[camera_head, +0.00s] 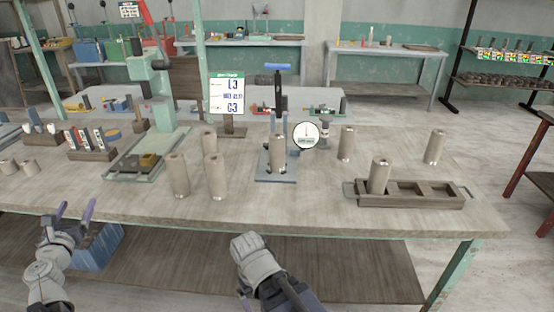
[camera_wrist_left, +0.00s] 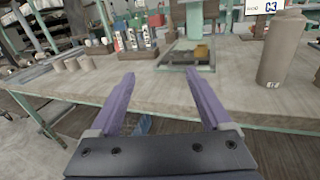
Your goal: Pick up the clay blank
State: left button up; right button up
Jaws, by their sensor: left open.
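Several grey-brown clay cylinders stand upright on the bench. Two are at front left of centre, one clay cylinder (camera_head: 178,176) and another (camera_head: 215,177), with a third (camera_head: 209,141) behind. One (camera_head: 278,154) stands in a blue-grey fixture (camera_head: 262,178). Two more stand to the right, one (camera_head: 346,144) and one (camera_head: 435,147). Another (camera_head: 379,176) stands in a wooden tray (camera_head: 420,203). I cannot tell which is the clay blank meant. My left gripper (camera_head: 75,209) is open and empty before the bench's front edge; its fingers (camera_wrist_left: 160,74) frame no cylinder. My right arm is low centre; its fingertips are unclear.
A sign (camera_head: 227,93) stands behind the cylinders, and a round dial (camera_head: 306,135) beside the fixture. A green press (camera_head: 150,95) and a tool rack (camera_head: 92,150) are at left. A blue bin (camera_head: 97,250) sits below the bench. The bench's front strip is largely clear.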

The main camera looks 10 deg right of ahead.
aim_at(276, 140)
jog(key=l+z, duration=1)
jog(key=i+j, duration=0.1)
jog(key=i, duration=0.3)
